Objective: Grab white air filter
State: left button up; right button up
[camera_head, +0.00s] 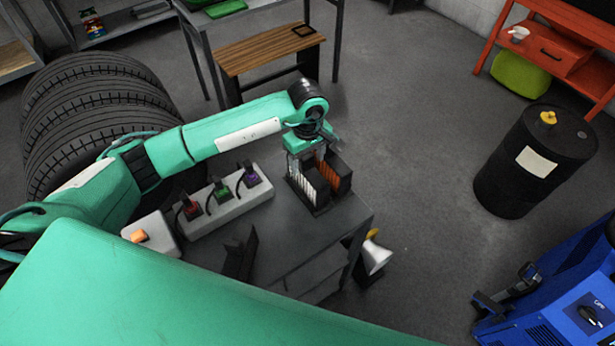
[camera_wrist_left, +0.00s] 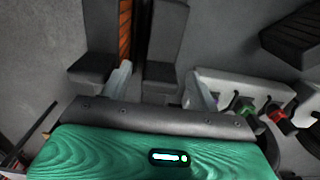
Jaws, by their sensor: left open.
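The white air filter (camera_head: 305,182), white pleats in a dark frame, stands upright in a dark holder at the table's far corner. An orange filter (camera_head: 328,172) stands just to its right. My left gripper (camera_head: 306,157) is open above the white filter, pointing down. In the left wrist view, a dark grey block (camera_wrist_left: 166,42), seemingly the white filter's frame, lies between the two fingers. One finger is in the gap beside the orange filter (camera_wrist_left: 125,30). White pleats are hidden there. I cannot tell whether the fingers touch the frame. My right gripper is out of view.
A light grey box with red, green and purple connectors (camera_head: 222,198) lies left of the filters on the grey table (camera_head: 310,238). Stacked tyres (camera_head: 95,95) stand behind my arm. A black barrel (camera_head: 535,165) stands right, with open floor between it and the table.

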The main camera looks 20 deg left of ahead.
pick_arm(q)
grip_shut()
